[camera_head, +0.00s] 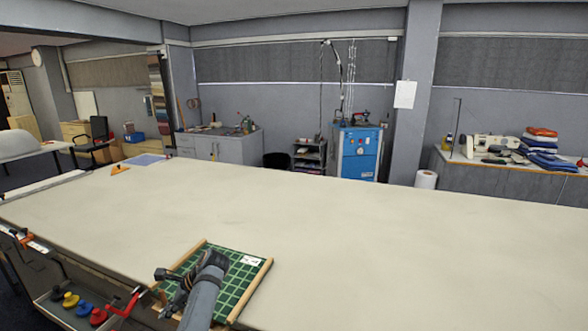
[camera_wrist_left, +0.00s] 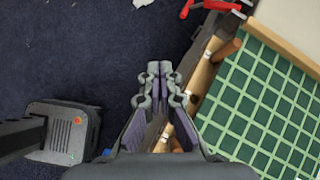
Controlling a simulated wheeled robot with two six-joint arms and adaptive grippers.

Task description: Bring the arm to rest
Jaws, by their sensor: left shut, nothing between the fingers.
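My left arm comes in from the bottom of the head view, and its gripper (camera_head: 172,289) is by the table's front edge, at the left side of a green gridded board. In the left wrist view the fingers of the left gripper (camera_wrist_left: 160,70) are together and empty. They hang over dark blue floor, just left of the table edge and the board (camera_wrist_left: 252,95). The arm hides part of the board in the head view. My right gripper is in neither view.
The long pale cloth table (camera_head: 330,220) is mostly clear. The green board (camera_head: 238,283) has wooden side rails and a white label. A red clamp (camera_head: 124,304) and coloured round pieces (camera_head: 85,309) sit along the front left. An orange item (camera_head: 120,168) lies at the far left.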

